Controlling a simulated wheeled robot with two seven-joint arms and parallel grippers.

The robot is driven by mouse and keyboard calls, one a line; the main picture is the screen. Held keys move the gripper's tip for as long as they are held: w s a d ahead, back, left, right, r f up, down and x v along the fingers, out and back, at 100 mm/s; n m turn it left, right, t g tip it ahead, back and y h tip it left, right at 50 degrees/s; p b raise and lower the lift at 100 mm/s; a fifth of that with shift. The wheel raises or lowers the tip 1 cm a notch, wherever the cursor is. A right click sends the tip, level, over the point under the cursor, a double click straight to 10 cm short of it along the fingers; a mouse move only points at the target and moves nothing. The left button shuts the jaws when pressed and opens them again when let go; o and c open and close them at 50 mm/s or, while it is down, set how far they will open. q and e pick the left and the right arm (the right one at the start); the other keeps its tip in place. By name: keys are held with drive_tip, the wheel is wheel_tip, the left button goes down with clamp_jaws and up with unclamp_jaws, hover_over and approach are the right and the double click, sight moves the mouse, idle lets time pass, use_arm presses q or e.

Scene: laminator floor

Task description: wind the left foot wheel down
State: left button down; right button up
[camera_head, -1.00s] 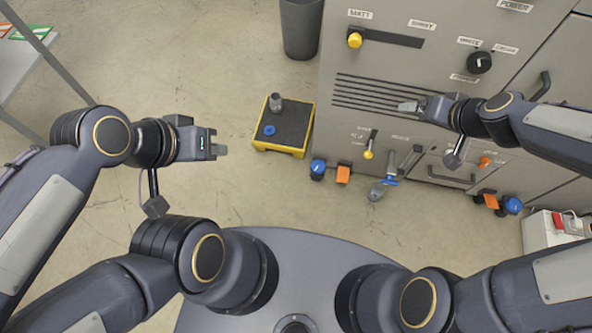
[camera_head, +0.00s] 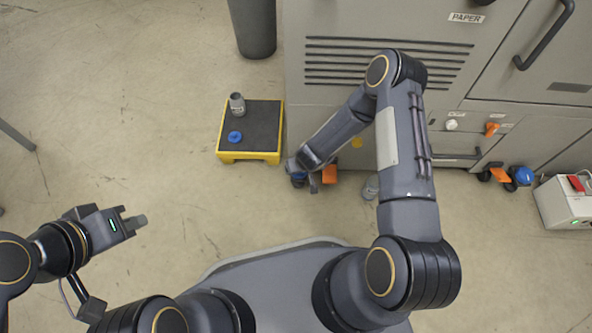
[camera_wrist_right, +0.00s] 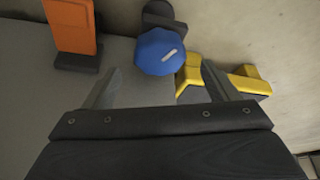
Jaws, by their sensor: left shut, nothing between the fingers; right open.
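The left foot wheel is a blue knob with a white mark on top; in the right wrist view the left foot wheel (camera_wrist_right: 158,54) is ahead of and between my spread fingertips. In the head view the left foot wheel (camera_head: 299,179) is mostly hidden under my right gripper (camera_head: 304,172) at the machine's lower left corner. My right gripper (camera_wrist_right: 160,84) is open and empty, and I see no contact with the wheel. My left gripper (camera_head: 136,222) is shut and empty over bare floor at the left.
An orange pedal (camera_head: 329,174) is right beside the wheel. A yellow-edged step (camera_head: 250,156) holding a blue ring (camera_head: 235,137) and a grey cup-like item (camera_head: 237,104) stands to the left. A dark bin (camera_head: 253,25) is behind.

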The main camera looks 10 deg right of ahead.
drive_tip(key=b+x, duration=0.1)
drive_tip(key=x, duration=0.3)
drive_tip(key=shift+w+f+b, duration=0.1)
drive_tip(key=shift+f+b, duration=0.2)
drive_tip(key=shift+b, duration=0.1)
drive_tip(key=shift+c, duration=0.3)
drive_tip(key=c, duration=0.9)
